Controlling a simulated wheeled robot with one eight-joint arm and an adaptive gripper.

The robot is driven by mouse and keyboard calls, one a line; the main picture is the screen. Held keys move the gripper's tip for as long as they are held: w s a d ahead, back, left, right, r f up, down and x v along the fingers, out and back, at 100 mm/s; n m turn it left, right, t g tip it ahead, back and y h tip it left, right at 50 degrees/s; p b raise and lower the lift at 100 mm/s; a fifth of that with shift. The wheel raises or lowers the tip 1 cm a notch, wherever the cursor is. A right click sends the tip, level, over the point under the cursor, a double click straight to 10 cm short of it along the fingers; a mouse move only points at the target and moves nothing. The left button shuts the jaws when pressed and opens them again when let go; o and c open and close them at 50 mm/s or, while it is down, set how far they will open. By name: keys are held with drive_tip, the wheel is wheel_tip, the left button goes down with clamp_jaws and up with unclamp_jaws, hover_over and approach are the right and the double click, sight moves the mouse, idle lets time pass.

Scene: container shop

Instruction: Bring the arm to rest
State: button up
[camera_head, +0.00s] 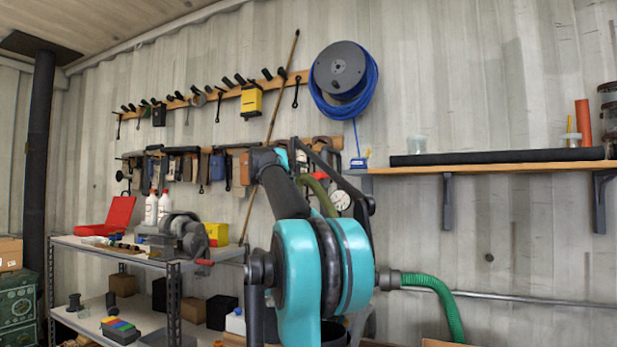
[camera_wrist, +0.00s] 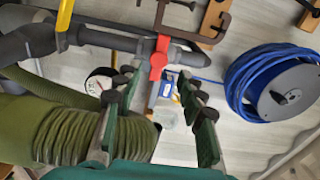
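My arm (camera_head: 323,262), teal and dark grey, rises at the centre of the head view, bent upward in front of the wall. My gripper (camera_wrist: 160,82) shows in the wrist view with its two green-padded fingers spread apart. No object is held between them; the wall and fittings show through the gap. In the head view the fingers cannot be made out clearly behind the upper arm links.
A blue hose reel (camera_head: 342,78) hangs on the wall; it also shows in the wrist view (camera_wrist: 272,85). A red valve handle (camera_wrist: 160,57) appears beyond the fingers. A metal shelf (camera_head: 105,249) stands left, a wooden wall shelf (camera_head: 480,169) right.

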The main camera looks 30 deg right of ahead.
drive_tip(key=shift+v, duration=0.85)
